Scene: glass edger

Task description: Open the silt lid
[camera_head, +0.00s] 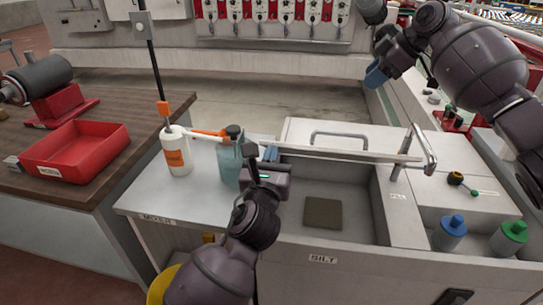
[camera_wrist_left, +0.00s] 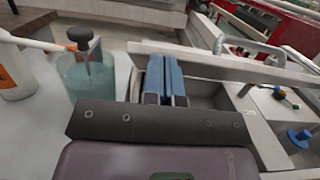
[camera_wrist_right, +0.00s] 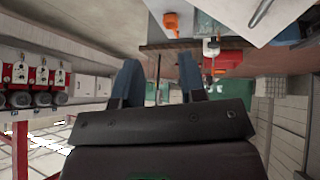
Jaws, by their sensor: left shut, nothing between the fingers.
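The silt bin (camera_head: 309,238), labelled SILT, has its top open at the front, and its grey inside shows with a brown square (camera_head: 323,213) on the floor. The pale silt lid (camera_head: 350,142) with a metal bar handle (camera_head: 340,134) lies across the rear; its front edge also crosses the left wrist view (camera_wrist_left: 232,68). My left gripper (camera_head: 270,153) is shut and empty at the lid's left front edge; its blue fingers (camera_wrist_left: 166,75) are together. I cannot tell whether they touch the lid. My right gripper (camera_head: 376,76) is open and empty, raised beyond the lid to the right.
A metal tap (camera_head: 418,150) rises at the bin's right. Blue (camera_head: 449,233) and green (camera_head: 508,238) capped bottles stand at the right front. A red tray (camera_head: 77,151) is on the left bench.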

